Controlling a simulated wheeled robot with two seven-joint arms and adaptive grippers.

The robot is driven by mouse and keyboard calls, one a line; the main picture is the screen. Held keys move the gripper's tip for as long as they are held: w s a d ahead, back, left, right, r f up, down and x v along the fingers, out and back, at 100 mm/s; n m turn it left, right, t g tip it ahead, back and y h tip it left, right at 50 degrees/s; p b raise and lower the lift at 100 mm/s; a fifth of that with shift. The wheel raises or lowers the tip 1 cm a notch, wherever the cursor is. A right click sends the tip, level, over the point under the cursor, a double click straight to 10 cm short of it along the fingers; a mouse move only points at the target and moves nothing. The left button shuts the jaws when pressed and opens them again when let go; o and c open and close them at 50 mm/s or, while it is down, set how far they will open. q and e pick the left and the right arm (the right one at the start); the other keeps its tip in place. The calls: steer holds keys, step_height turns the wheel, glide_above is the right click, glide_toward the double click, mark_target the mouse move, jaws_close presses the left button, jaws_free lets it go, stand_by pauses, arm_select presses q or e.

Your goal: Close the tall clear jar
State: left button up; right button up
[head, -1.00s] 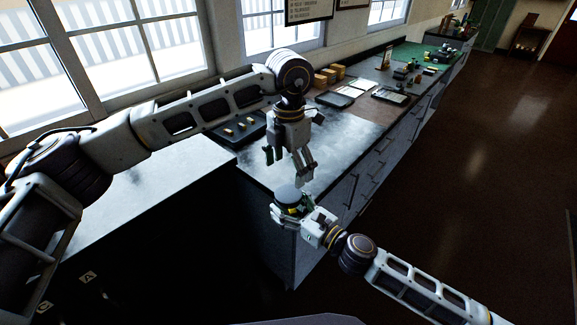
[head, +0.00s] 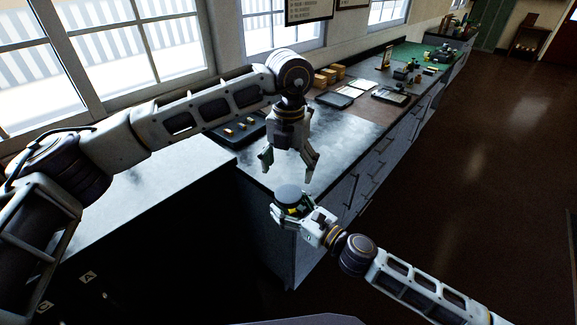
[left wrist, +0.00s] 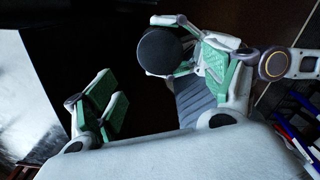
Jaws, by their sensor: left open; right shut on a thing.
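My right gripper (head: 291,212) is shut around the tall clear jar (head: 293,208), whose body is mostly hidden by the fingers; a little yellow shows inside. A dark round lid (head: 289,194) sits at the top of the jar. It also shows from above in the left wrist view (left wrist: 158,50). I cannot tell whether the lid is fully seated. My left gripper (head: 287,172) is open and empty, pointing down just above the lid and apart from it. Its green-padded fingers are spread wide in the left wrist view.
The jar is held in the air near the counter's (head: 340,135) front corner. A dark tray (head: 240,130) with small pieces lies behind my left gripper. Yellowish boxes (head: 328,75) and flat trays (head: 390,95) stand farther along. The floor at right is clear.

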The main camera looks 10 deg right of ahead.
mark_target(288, 192)
arm_select(q)
steer(key=shift+f, duration=0.15)
steer(key=shift+f, duration=3.9)
steer(key=c, duration=1.1)
steer(key=m, duration=0.6)
steer(key=shift+a, duration=0.1)
steer(key=m, duration=0.5)
steer(key=shift+w+m, duration=0.1)
steer(key=shift+m, duration=0.3)
steer(key=o, duration=1.2)
steer(key=shift+o, duration=0.2)
steer(key=shift+r, duration=0.1)
